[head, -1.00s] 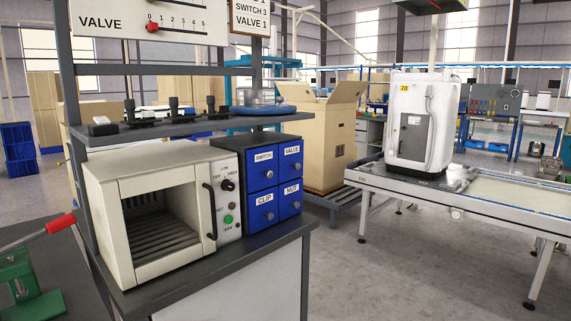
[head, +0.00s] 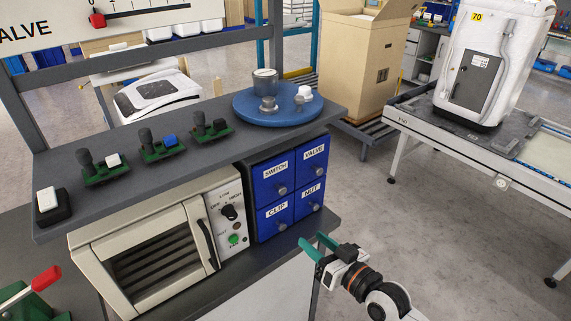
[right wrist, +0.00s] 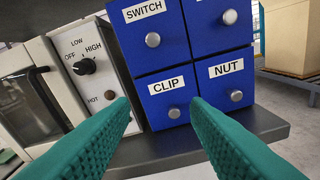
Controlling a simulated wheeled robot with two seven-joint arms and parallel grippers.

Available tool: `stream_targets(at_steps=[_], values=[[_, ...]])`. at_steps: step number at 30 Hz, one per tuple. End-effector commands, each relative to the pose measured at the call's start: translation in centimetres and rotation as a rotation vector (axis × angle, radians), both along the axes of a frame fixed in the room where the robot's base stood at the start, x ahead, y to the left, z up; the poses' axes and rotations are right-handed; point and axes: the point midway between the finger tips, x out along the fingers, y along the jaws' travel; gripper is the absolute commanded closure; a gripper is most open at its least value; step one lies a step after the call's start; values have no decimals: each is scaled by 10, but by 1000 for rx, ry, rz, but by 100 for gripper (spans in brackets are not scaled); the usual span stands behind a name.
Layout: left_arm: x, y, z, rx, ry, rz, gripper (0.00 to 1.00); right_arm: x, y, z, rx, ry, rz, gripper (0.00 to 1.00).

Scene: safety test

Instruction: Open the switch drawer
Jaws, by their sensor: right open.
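The blue SWITCH drawer (head: 262,184) is at the upper left of a two-by-two drawer block on the bench. It looks shut, flush with the others, with a round silver knob. In the right wrist view the SWITCH drawer (right wrist: 132,48) is at the top, partly cut off. My right gripper (head: 318,247) has green fingers and is open and empty. It is in front of and below the block, apart from it. In the right wrist view its fingertips (right wrist: 160,104) spread before the CLIP drawer. My left gripper is not in view.
VALVE (head: 318,154), CLIP (head: 264,222) and NUT (head: 302,200) drawers adjoin it, shut. An oven (head: 150,256) with knob and handle stands left of the block. A shelf (head: 225,158) above holds several switches and a blue turntable (head: 245,108). Open floor lies to the right.

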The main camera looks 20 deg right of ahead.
Motion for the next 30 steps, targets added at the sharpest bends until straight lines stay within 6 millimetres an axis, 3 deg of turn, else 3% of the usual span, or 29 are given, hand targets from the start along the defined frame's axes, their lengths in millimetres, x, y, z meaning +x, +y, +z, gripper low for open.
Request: stream_targets(at_steps=[1,6,11,24,30], values=[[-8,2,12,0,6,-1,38,2,-2,28,19,-34,0,57],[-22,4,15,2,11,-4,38,7,-4,56,58,-94,-3,57],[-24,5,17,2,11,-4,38,22,1,57,64,-100,-4,57],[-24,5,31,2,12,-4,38,99,30,56,62,-96,-2,57],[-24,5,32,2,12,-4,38,116,36,55,61,-97,-3,57]])
